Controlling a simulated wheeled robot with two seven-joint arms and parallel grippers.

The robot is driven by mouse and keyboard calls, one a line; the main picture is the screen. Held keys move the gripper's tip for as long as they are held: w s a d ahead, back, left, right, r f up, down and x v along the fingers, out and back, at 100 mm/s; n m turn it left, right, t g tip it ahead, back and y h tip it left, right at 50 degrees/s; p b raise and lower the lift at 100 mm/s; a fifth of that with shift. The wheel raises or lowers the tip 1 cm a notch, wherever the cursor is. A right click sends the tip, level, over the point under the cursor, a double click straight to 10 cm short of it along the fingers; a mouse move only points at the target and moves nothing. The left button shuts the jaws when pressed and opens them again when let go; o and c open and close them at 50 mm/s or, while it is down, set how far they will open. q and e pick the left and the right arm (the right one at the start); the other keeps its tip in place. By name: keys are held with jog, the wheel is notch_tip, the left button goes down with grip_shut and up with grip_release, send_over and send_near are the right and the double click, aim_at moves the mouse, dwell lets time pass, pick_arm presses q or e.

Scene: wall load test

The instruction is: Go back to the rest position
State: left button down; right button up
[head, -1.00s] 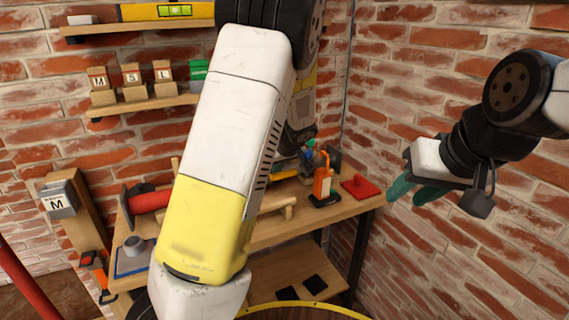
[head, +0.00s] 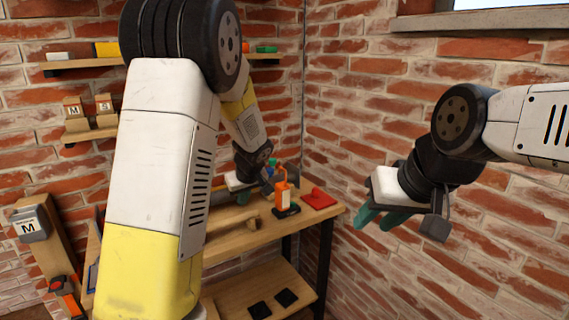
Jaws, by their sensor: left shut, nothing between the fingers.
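My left arm crosses the left half of the head view, and its wrist hangs over the workbench. My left gripper (head: 243,184) shows as a small white hand at the far end, shut and empty; its fingers are mostly hidden. My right gripper (head: 381,217) is in front of the brick wall, to the right of the bench. Its teal fingers point down and to the left, with nothing seen held. The angle does not show whether they are apart.
The wooden workbench (head: 325,217) carries an orange tool (head: 281,196) and a red item (head: 319,199) near my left gripper. Wall shelves (head: 92,134) with lettered boxes are at the left. The right wall is bare brick.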

pick_arm(q)
jog(key=s+r+m+h, duration=0.1)
jog(key=s+r, duration=0.3)
jog(key=s, duration=0.6)
jog(key=s+d+r+m+h, duration=0.1)
jog(key=s+r+m, duration=0.3)
jog(key=s, duration=0.6)
jog(key=s+r+m+h, duration=0.2)
jog(key=s+r, duration=0.4)
jog(key=s, duration=0.4)
jog(key=shift+s+d+r+t+h, duration=0.2)
jog(key=shift+s+t+h, duration=0.15)
jog(key=shift+h, duration=0.25)
